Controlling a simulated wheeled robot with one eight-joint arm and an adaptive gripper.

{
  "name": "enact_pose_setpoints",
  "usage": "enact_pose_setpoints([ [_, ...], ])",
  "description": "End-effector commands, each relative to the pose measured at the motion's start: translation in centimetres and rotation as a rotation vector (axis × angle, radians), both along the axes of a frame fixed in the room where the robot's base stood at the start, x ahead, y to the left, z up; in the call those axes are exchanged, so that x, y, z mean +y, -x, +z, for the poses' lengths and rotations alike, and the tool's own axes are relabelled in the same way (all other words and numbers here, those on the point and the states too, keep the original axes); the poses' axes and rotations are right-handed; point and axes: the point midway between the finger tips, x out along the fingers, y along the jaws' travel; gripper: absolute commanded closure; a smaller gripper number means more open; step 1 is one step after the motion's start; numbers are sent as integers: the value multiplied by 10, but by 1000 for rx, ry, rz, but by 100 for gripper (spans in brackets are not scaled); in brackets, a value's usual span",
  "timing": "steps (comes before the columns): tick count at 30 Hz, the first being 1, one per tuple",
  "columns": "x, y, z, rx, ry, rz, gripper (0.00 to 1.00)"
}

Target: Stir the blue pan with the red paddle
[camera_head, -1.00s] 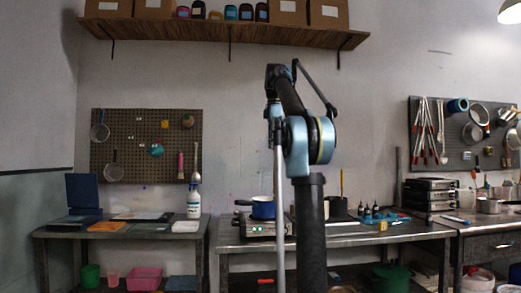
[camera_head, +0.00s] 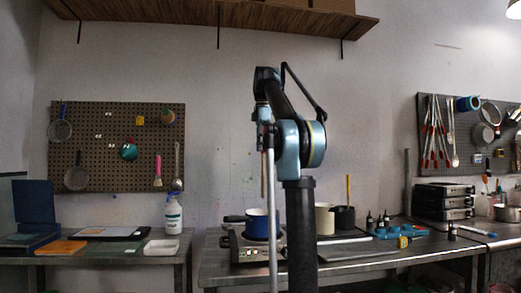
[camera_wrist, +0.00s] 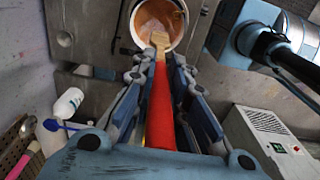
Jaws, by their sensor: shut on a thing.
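The red paddle (camera_wrist: 160,110) runs between the fingers of my gripper (camera_wrist: 160,66), which is shut on it. Its pale tan end overlaps a pale-rimmed round vessel with orange-brown inside (camera_wrist: 157,18) at the top of the wrist view. I cannot tell whether the paddle end is inside or above it, or which vessel it is. My arm partly hides the pan's surroundings.
A cream pot (camera_head: 325,218) and a dark pot (camera_head: 344,217) stand right of the pan. A spray bottle (camera_head: 173,213) and white tray (camera_head: 161,250) are on the left table. Small bottles (camera_head: 378,221) stand further right.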

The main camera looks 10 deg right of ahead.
Motion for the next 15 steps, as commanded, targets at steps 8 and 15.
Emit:
enact_pose_setpoints([
  [8,-1,0,-5,0,0,-1,100],
  [15,-5,0,-23,0,0,-7,100],
])
